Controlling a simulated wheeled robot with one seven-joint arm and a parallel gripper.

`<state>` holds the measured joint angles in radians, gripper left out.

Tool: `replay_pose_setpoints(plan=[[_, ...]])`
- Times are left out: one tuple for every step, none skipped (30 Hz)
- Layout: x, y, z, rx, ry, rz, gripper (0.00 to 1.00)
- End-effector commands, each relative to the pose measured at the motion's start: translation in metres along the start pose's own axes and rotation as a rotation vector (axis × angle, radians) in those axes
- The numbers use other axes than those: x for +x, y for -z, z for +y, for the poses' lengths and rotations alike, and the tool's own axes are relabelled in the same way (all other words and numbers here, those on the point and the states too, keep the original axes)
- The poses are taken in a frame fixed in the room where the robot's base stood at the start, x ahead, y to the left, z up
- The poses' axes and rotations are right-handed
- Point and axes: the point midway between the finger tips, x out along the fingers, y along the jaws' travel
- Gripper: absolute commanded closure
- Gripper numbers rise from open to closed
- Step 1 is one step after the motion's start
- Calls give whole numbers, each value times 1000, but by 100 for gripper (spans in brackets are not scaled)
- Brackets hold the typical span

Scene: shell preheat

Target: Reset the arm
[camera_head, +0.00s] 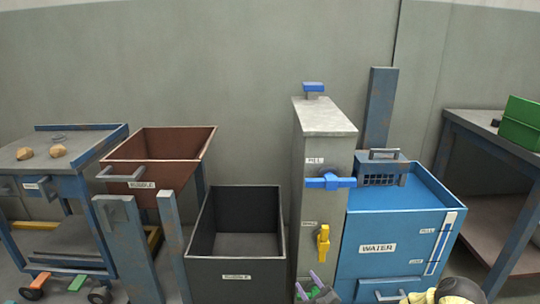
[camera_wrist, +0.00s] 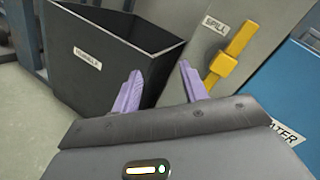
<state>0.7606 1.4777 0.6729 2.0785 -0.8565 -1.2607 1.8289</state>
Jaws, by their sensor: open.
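My gripper (camera_wrist: 158,88) is open and empty in the wrist view, its two purple fingers spread apart. The fingers point toward a black bin (camera_wrist: 105,45) and the grey cabinet (camera_wrist: 207,50) with a yellow handle (camera_wrist: 232,52). In the head view a small part of my gripper (camera_head: 314,286) shows at the bottom edge, in front of the cabinet's foot. Part of my arm (camera_head: 455,292) in yellow and black shows at the bottom right. Nothing is held between the fingers.
The black bin (camera_head: 236,265) stands left of the grey cabinet (camera_head: 308,180), which has a blue valve (camera_head: 330,181). A blue water tank (camera_head: 400,225) stands right of it. A brown bin (camera_head: 155,145), a trolley (camera_head: 95,150) with two tan lumps and a workbench (camera_head: 500,140) flank them.

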Motion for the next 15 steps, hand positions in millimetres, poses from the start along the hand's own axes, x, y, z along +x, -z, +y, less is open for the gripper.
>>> replay_pose_setpoints(plan=[[2,-10,3,-92,-74,17,56],[2,-12,6,-148,-118,30,56],[2,-15,10,-222,-177,46,56],[1,-17,13,-277,-220,57,56],[0,-20,15,-332,-262,68,56],[-2,-22,17,-406,-317,81,56],[-4,-24,18,-461,-359,90,56],[-6,-26,19,-514,-399,98,56],[-9,-29,19,-586,-452,108,56],[-12,-31,19,-639,-492,116,56],[-15,-33,18,-692,-532,122,56],[-19,-36,17,-759,-583,130,56],[-23,-39,15,-810,-622,137,56],[-27,-42,14,-860,-660,141,56],[-32,-45,10,-925,-709,149,56]])
